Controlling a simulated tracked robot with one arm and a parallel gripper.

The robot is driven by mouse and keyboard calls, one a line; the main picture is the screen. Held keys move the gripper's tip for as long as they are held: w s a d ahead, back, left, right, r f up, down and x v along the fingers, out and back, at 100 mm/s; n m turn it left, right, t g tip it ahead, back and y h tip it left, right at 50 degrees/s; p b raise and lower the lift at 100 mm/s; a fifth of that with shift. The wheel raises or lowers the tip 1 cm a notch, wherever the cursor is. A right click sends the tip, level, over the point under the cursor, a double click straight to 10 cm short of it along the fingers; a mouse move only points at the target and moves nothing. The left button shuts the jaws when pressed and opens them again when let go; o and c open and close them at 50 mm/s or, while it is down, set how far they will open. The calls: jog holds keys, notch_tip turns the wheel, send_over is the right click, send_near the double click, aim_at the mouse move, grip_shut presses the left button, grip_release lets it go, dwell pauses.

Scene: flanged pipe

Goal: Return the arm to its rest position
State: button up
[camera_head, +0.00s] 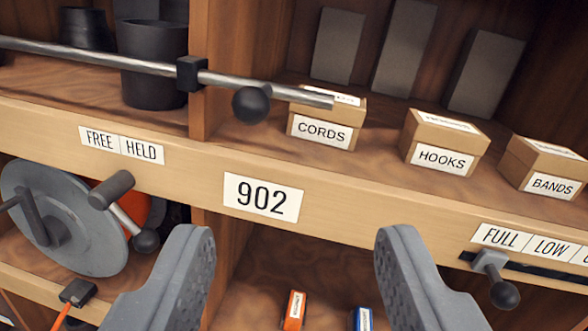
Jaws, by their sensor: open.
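My gripper (293,245) shows at the bottom of the view. Its two grey fingers are wide apart and nothing is between them. It is in front of a wooden shelf unit (330,225), below the white 902 label (262,198). The view is tilted, with the shelf edge sloping down to the right. The rest of my arm is out of view.
A metal rod (240,82) with a black ball knob (251,104) crosses the upper left. Boxes marked CORDS (322,132), HOOKS (442,156) and BANDS (549,182) stand on the shelf. A grey disc (75,220) and levers are at left; another lever (497,280) is at right.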

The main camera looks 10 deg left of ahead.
jog(key=s+d+m+g+h+b, duration=0.1)
jog(key=s+d+m+h, duration=0.2)
jog(key=s+d, duration=1.2)
jog(key=s+m, duration=0.1)
jog(key=s, duration=0.1)
jog(key=shift+s+r+g, duration=0.25)
jog(key=shift+s+g, duration=0.05)
jog(key=shift+g, duration=0.1)
jog(key=shift+c, duration=1.2)
jog(key=shift+a, duration=0.1)
